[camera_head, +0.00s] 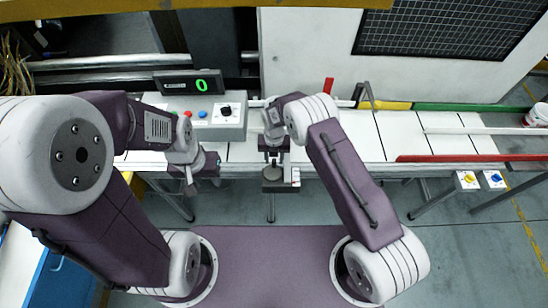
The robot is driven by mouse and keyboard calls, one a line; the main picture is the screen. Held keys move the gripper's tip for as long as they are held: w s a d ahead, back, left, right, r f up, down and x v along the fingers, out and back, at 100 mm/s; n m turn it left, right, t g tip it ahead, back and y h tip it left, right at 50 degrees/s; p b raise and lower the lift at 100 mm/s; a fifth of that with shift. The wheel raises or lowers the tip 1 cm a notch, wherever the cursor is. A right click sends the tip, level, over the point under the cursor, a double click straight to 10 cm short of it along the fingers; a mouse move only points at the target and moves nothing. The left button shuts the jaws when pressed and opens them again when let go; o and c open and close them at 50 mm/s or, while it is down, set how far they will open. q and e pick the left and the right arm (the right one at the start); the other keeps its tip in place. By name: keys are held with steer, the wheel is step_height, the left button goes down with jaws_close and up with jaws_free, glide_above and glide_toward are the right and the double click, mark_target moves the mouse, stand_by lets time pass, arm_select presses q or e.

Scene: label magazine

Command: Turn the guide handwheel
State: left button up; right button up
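My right gripper (274,156) points down at the front edge of the white conveyor (345,143), near the middle of the view. Just below its fingertips is a small grey and dark fitting (281,180) on the conveyor's front side. It may be the guide handwheel, but its shape is too small and covered to be sure. I cannot tell whether the gripper touches it or whether its fingers are shut. My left gripper (196,180) hangs at the conveyor's front edge further left, apart from the fitting. Its fingers are too small to read.
A control box (205,118) with buttons and a black knob stands behind my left gripper, under a display (190,83) showing a green 0. A red rail (470,158) and a green rail (470,107) run along the right conveyor. Two switch boxes (467,180) hang at right.

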steer(key=shift+s+f, duration=0.35)
steer(key=shift+f, duration=0.3)
steer(key=shift+w+f, duration=0.1)
steer(key=shift+w, duration=0.1)
steer(key=shift+c, duration=0.4)
jaws_close()
arm_select(q)
steer(key=shift+s+r, duration=0.15)
steer(key=shift+r, duration=0.1)
steer(key=shift+f, duration=0.15)
